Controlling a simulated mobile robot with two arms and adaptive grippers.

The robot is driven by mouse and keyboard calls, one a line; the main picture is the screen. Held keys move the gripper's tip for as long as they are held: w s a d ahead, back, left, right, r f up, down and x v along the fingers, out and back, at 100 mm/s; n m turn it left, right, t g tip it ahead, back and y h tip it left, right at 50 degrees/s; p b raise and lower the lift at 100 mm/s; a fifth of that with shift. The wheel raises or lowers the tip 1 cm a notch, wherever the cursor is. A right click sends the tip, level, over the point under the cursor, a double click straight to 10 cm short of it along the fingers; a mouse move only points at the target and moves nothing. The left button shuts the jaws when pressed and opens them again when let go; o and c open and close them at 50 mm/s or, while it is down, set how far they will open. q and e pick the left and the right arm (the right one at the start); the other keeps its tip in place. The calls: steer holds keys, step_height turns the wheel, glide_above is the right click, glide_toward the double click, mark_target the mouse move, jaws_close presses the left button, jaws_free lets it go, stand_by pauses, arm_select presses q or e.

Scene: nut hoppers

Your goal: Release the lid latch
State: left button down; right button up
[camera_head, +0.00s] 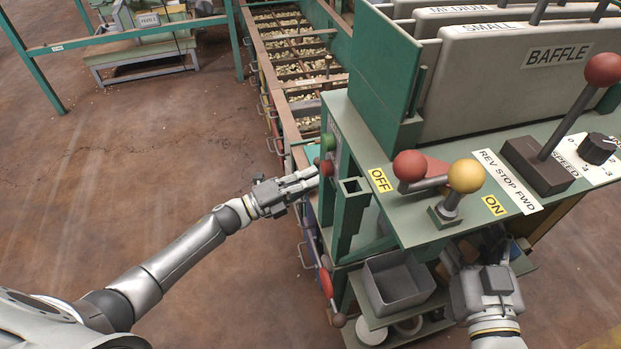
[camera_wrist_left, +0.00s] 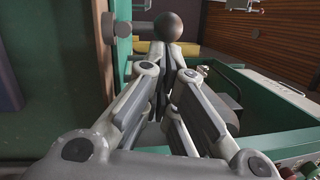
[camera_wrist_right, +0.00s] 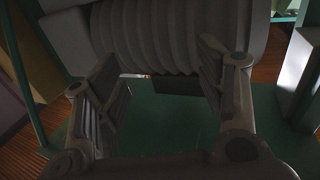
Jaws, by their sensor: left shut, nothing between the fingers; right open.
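No part is clearly recognisable as the lid latch. My right gripper shows partly in the head view, low and under the console edge; in the right wrist view its fingers (camera_wrist_right: 160,75) are open before a grey ribbed cylinder (camera_wrist_right: 180,35).
The console carries a red-knobbed lever (camera_head: 408,168), a yellow-knobbed lever (camera_head: 465,178), a baffle lever (camera_head: 602,72) and a speed dial (camera_head: 597,148). A grey bin (camera_head: 398,282) stands on the shelf below. Nut-filled hoppers (camera_head: 300,75) run behind. Floor on the left is open.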

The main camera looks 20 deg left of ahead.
steer(key=shift+f, duration=0.1)
arm_select(q)
steer(key=shift+d+n+t+y+p, duration=0.2)
steer(key=shift+n+t+y+p, duration=0.2)
steer(key=shift+n+t+y, duration=0.15)
steer(key=shift+w+d+n+t+y+p, duration=0.2)
steer(key=shift+n+t+y+p, duration=0.1)
steer(key=shift+n+t+y, duration=0.45)
steer(key=shift+w+t+y, duration=0.15)
steer(key=shift+t+y, duration=0.15)
steer(key=shift+y, duration=0.4)
steer(key=shift+d+n, duration=0.1)
steer(key=shift+n, duration=0.2)
arm_select(e)
step_height(320, 180, down, 7)
steer(key=s+d+g+h, duration=0.1)
steer(key=s+g, duration=0.1)
steer(key=g, duration=0.2)
steer(key=shift+s+d+f+g, duration=0.2)
steer(key=shift+s+d+g, duration=0.05)
steer(key=shift+d+g, duration=0.05)
arm_select(q)
steer(key=shift+w+d, duration=0.2)
steer(key=shift+w, duration=0.05)
steer(key=shift+w+d, duration=0.15)
steer(key=shift+w, duration=0.15)
arm_select(e)
steer(key=shift+w+a+r+t, duration=0.1)
steer(key=shift+w+r+t, duration=0.4)
steer(key=shift+r, duration=0.4)
